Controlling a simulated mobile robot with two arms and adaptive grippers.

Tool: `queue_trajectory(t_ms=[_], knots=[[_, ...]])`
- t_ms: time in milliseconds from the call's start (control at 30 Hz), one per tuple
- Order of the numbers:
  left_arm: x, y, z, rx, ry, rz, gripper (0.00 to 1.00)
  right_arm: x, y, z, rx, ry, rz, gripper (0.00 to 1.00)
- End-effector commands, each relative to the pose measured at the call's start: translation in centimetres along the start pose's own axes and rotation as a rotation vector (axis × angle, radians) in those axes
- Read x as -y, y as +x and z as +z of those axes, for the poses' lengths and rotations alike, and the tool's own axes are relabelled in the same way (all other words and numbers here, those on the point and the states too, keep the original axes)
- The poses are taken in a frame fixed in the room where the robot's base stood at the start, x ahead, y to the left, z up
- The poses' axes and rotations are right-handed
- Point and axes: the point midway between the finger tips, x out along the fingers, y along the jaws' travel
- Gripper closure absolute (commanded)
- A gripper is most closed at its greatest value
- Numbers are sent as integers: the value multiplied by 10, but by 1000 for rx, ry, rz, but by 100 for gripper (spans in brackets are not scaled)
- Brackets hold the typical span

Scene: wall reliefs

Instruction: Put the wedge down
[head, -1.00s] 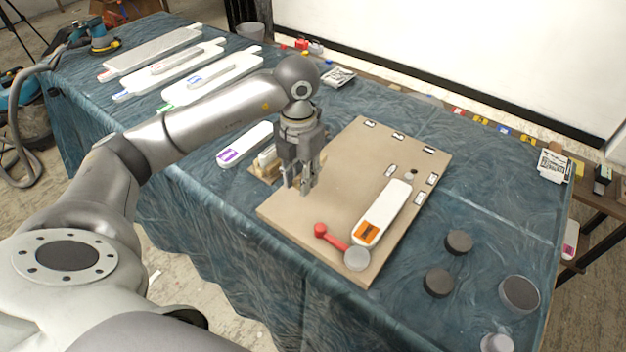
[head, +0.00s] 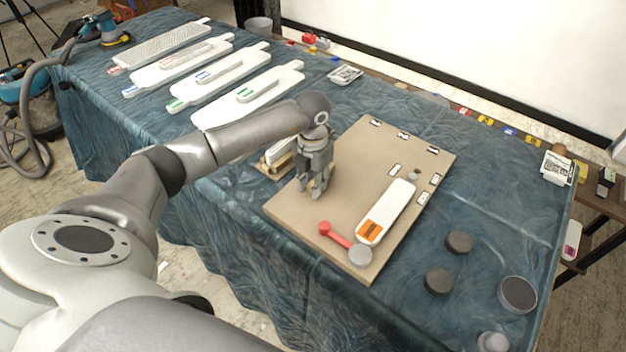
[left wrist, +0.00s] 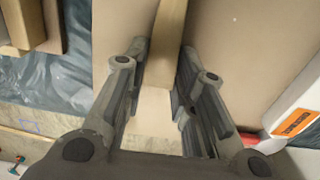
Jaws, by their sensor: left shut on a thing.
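The wedge (left wrist: 166,45) is a pale tan wooden piece between the two fingers of my left gripper (left wrist: 163,85) in the left wrist view. Its narrow top edge and a lighter sloping face show. In the head view my left gripper (head: 316,192) points down, low over the left part of the brown board (head: 345,150), shut on the wedge. The fingers hide the wedge there, and I cannot tell whether it touches the board. My right gripper is not in view.
A white piece with an orange label (head: 388,208) lies on the board's right side, near a red-handled lever (head: 334,234). A wooden holder (head: 272,168) stands beside the board's left edge. Dark round discs (head: 439,281) lie to the right. Several white plates lie farther left.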

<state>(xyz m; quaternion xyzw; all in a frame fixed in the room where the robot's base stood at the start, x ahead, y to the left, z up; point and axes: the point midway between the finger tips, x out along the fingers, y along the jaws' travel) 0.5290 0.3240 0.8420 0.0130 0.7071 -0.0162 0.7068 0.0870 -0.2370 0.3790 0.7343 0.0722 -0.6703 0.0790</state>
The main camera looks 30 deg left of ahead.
Motion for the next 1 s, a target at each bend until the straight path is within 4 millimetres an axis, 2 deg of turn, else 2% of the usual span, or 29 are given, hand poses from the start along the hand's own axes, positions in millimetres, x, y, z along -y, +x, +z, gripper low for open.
queue_trajectory(t_ms=[200, 233, 400, 667, 800, 867, 1000], knots=[[0, 4, 0, 0, -1, 0, 100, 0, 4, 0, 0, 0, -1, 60], [0, 4, 0, 0, -1, 0, 72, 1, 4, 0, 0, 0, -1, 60], [0, 3, 0, 0, -1, 0, 53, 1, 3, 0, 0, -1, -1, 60], [0, 3, 0, -1, -1, 0, 53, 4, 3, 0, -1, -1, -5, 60], [0, -4, 0, 1, -1, 0, 53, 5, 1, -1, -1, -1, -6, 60], [-1, -11, 1, 2, -1, 0, 53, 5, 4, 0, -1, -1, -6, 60], [-1, -39, 1, 5, 0, 1, 53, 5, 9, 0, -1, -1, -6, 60]])
